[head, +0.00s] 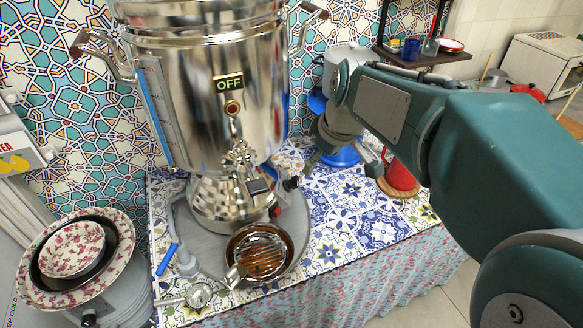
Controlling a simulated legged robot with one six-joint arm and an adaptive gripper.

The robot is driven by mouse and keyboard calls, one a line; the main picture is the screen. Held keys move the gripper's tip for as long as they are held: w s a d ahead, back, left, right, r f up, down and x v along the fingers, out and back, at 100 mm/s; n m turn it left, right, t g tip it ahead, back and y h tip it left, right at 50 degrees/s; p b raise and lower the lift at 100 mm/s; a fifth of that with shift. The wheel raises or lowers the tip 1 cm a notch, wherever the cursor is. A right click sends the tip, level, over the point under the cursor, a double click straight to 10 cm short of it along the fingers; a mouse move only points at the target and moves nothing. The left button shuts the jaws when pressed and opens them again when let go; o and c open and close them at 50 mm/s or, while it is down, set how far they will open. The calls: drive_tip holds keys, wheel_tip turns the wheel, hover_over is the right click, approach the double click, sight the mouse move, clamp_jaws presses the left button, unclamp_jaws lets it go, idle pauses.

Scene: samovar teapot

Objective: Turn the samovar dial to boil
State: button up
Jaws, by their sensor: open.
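The large, shiny metal samovar (205,110) stands on the tiled counter, left of centre. Its small display (229,83) reads OFF, with a red round light just below it. A metal tap is on its front. A small black knob (291,183) shows at the right of the lower body, and a red part (275,210) sits below it. I cannot tell for sure which one is the dial, and no boil mark is legible. My gripper (335,158) is open and empty, to the right of the samovar and apart from the knob. My arm hides part of the counter behind it.
A strainer over a brown bowl (262,254) sits in front of the samovar. Patterned bowls (72,250) are stacked at the left. A blue item (341,157) and a red object (400,175) are near my gripper. The counter's right front (375,232) is clear.

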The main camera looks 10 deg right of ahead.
drive_tip(key=w+d+f+n+g+y, duration=0.15)
drive_tip(key=w+f+n, duration=0.45)
drive_tip(key=w, duration=0.7)
drive_tip(key=n+y, duration=0.1)
drive_tip(key=n, duration=0.1)
approach(296, 179)
drive_tip(key=shift+g, duration=0.25)
drive_tip(key=x, duration=1)
drive_tip(key=shift+w, duration=0.15)
drive_tip(key=c, duration=1.1)
